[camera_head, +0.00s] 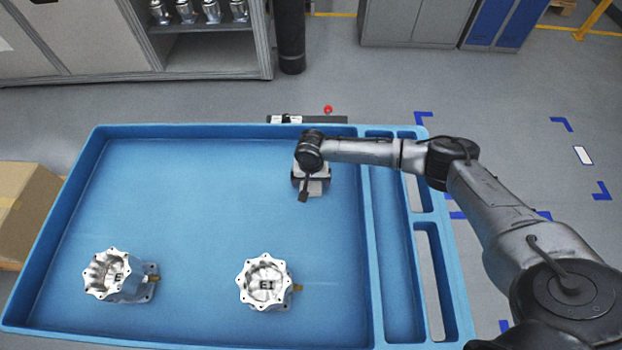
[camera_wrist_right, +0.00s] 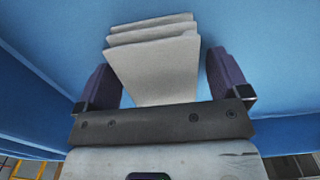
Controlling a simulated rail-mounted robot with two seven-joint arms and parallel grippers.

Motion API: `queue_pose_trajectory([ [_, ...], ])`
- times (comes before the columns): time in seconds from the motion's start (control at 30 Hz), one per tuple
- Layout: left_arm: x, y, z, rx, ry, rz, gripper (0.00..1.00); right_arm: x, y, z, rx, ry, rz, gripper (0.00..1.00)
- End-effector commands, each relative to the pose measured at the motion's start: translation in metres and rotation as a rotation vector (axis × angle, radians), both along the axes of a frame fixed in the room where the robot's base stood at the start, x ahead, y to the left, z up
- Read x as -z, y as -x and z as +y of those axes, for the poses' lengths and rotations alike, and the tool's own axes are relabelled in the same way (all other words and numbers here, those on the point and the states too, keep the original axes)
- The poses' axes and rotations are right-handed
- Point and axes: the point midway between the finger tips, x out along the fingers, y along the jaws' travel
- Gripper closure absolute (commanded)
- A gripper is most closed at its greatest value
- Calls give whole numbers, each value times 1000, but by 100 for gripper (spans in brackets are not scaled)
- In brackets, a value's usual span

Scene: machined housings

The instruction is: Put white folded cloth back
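The white folded cloth (camera_wrist_right: 155,62) shows in the right wrist view as a stack of pale folded layers between the two dark fingers of my right gripper (camera_wrist_right: 160,80). The fingers stand apart on either side of it, with narrow blue gaps, so the gripper looks open around it. In the head view my right gripper (camera_head: 308,182) points down inside the blue tray (camera_head: 200,215), near its far right part. A small pale piece of the cloth (camera_head: 317,188) shows below it; the rest is hidden by the wrist. My left gripper is not in view.
Two machined metal housings, one at left (camera_head: 118,276) and one near the middle (camera_head: 265,283), stand in the front of the tray. Narrow side compartments (camera_head: 395,235) run along its right. The tray's middle and back left are clear. A cardboard box (camera_head: 25,205) stands left.

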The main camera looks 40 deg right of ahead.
Motion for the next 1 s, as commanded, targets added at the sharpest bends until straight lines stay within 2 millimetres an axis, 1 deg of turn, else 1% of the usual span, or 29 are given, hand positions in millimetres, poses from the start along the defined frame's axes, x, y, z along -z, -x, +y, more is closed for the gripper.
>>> queue_pose_trajectory([
  [0.27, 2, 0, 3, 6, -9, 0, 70, -2, 0, 0, 0, 1, -1, 6],
  [0.37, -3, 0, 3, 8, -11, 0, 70, -13, 0, -1, 0, -1, -1, 6],
  [0.7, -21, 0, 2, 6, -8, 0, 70, -76, -1, 0, 1, -1, -2, 6],
  [0.8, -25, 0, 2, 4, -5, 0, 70, -92, -1, 0, 1, -1, -2, 6],
  [1.0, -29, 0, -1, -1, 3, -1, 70, -114, -1, 0, 0, 0, -1, 6],
])
